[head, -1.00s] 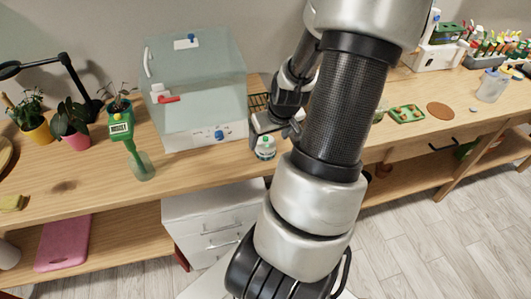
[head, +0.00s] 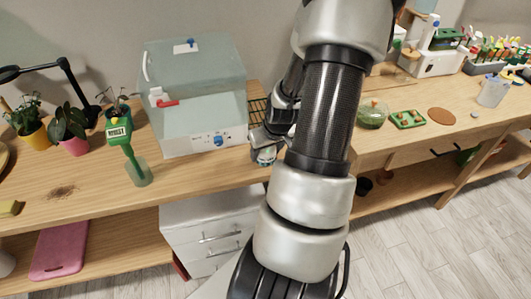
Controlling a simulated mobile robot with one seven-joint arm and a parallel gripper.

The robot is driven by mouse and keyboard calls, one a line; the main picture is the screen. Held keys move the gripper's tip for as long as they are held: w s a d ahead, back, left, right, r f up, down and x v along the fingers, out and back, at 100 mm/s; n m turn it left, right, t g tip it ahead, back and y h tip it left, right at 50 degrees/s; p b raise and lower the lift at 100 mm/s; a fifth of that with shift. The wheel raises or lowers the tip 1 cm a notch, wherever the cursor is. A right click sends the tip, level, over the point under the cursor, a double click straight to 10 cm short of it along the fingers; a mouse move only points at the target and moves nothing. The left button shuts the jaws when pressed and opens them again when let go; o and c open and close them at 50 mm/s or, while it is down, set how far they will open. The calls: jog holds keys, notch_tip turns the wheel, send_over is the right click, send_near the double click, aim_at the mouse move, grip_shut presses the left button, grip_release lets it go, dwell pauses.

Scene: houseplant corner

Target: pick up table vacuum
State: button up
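A small rounded white and green thing, which looks like the table vacuum (head: 265,157), stands near the front edge of the wooden table, just right of the clear box. My gripper (head: 262,145) is right at its top, pointing down over it. The gripper hides the upper part of the vacuum, and my arm covers the area to its right. The fingertips are too small and covered to tell whether they are open or touch it.
The clear box (head: 196,95) with a red handle stands close left of the gripper. A green glass jar (head: 372,113) stands right of my arm.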

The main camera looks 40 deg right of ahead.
jog(key=c, duration=0.6)
notch_tip(320, 180, up, 10)
jog(key=shift+r+p, duration=0.1)
jog(key=shift+p, duration=1.15)
